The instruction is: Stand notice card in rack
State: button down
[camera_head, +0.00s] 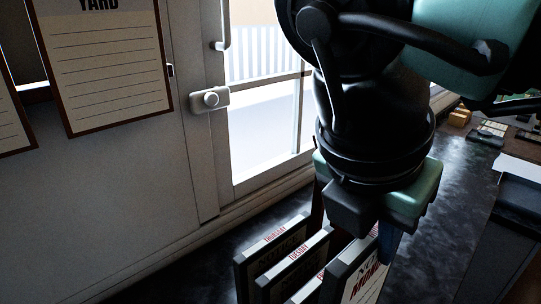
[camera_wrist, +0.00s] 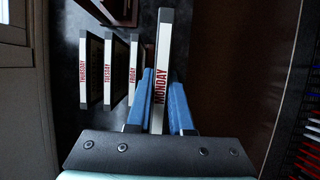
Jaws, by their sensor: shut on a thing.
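My gripper (camera_wrist: 162,100) has blue fingers shut on the card marked MONDAY (camera_wrist: 165,55), one finger on each side of it. In the head view my gripper (camera_head: 376,238) points down, and the held card (camera_head: 362,272) shows at the bottom edge, partly cut off. To its left, cards marked THURSDAY (camera_wrist: 84,70), TUESDAY (camera_wrist: 108,70) and FRIDAY (camera_wrist: 133,68) stand upright in a row, apart from each other. The Monday card is apart from the Friday card. The rack itself is hard to make out under the cards. Whether the Monday card touches anything below is hidden.
The cards stand on a dark counter (camera_head: 450,190) beside a pale wall and a window (camera_head: 265,110). Lined notices (camera_head: 105,65) hang on the wall at left. A dark tray-like box (camera_head: 518,205) and small items stand at right.

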jog(key=shift+w+a, duration=0.15)
jog(key=shift+w, duration=0.05)
jog(key=shift+s+d+f, duration=0.2)
jog(key=shift+s+f, duration=0.05)
jog(key=shift+f, duration=0.1)
jog(key=shift+f+b, duration=0.3)
jog(key=shift+b, duration=0.1)
jog(key=shift+f+b, duration=1)
jog(key=shift+f, duration=1.8)
jog(key=shift+w+b, duration=0.15)
jog(key=shift+b, duration=0.35)
jog(key=shift+f+b, duration=2.1)
jog(key=shift+b, duration=0.55)
jog(key=c, duration=0.7)
grip_release()
